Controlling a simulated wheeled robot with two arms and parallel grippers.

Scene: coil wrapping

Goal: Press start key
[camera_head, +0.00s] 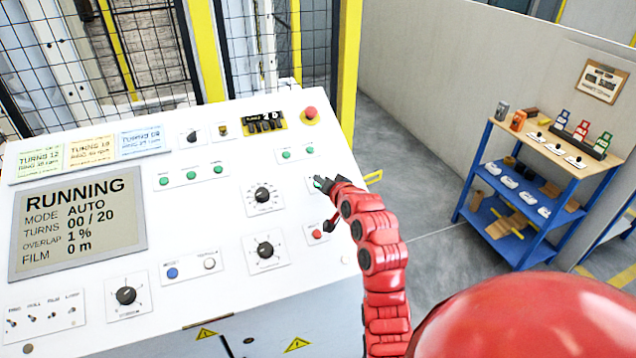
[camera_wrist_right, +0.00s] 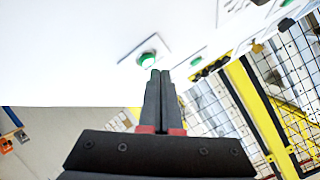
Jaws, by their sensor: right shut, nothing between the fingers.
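The white control panel (camera_head: 220,262) fills the left and middle of the head view. Its screen (camera_head: 80,222) reads RUNNING, MODE AUTO, TURNS 00 / 20, OVERLAP 1 %, FILM 0 m. A green button (camera_head: 317,183) sits near the panel's right edge, partly covered by my right gripper (camera_head: 328,186). In the right wrist view, my right gripper (camera_wrist_right: 160,73) is shut and empty, its fingertips right by a green button (camera_wrist_right: 148,58) on a square plate. I cannot tell whether they touch it. My left gripper is not in view.
A red button (camera_head: 316,233) lies below the green one. A red mushroom button (camera_head: 310,112) stands at the panel's top right. Several knobs, switches and small green buttons cover the panel. A blue-framed shelf cart (camera_head: 548,150) stands at the right beyond open floor.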

